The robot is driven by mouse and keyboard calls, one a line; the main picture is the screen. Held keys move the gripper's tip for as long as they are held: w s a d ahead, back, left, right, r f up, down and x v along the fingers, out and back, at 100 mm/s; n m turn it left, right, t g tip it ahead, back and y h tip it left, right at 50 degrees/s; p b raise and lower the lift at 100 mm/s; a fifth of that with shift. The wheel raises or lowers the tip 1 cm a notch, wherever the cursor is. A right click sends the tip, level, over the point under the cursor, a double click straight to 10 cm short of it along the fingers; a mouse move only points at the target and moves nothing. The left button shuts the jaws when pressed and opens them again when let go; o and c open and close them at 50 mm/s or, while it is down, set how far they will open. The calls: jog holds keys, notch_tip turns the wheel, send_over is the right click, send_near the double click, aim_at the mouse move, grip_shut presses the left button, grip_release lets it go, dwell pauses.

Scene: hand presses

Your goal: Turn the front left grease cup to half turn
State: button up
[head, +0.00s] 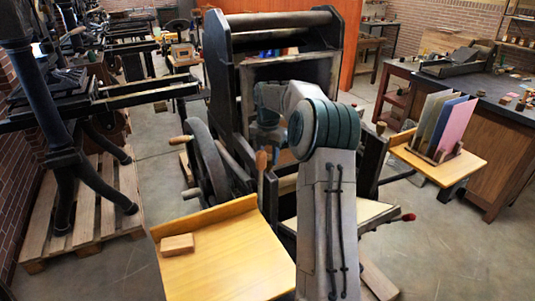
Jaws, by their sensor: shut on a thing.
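The dark hand press (285,22) stands in the middle, with a large spoked wheel (212,165) at its left side. My arm rises in front of it, bends at the elbow and reaches into the press's front opening. My wrist shows there, small and dim against the dark frame. My gripper's fingertips cannot be made out. The front left grease cup cannot be made out either; the arm and the dark frame cover that area.
A yellow wooden shelf (225,262) with a tan block (177,244) juts out at front left. A shelf (440,166) with upright coloured boards (440,125) is at right. A workbench (492,95) stands behind it. Another press on a pallet (100,215) is at left.

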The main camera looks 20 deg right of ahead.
jog(key=m+p, duration=0.1)
jog(key=m, duration=0.2)
jog(key=shift+r+m, duration=0.1)
jog(key=shift+m, duration=0.3)
jog(key=m, duration=0.4)
jog(key=shift+m, duration=0.3)
jog(key=m, duration=0.4)
jog(key=shift+p, duration=0.4)
jog(key=m, duration=0.8)
jog(key=shift+m, duration=0.3)
jog(key=m, duration=0.3)
jog(key=shift+m, duration=0.3)
jog(key=m, duration=0.4)
jog(key=shift+p, duration=0.3)
jog(key=shift+m, duration=2.2)
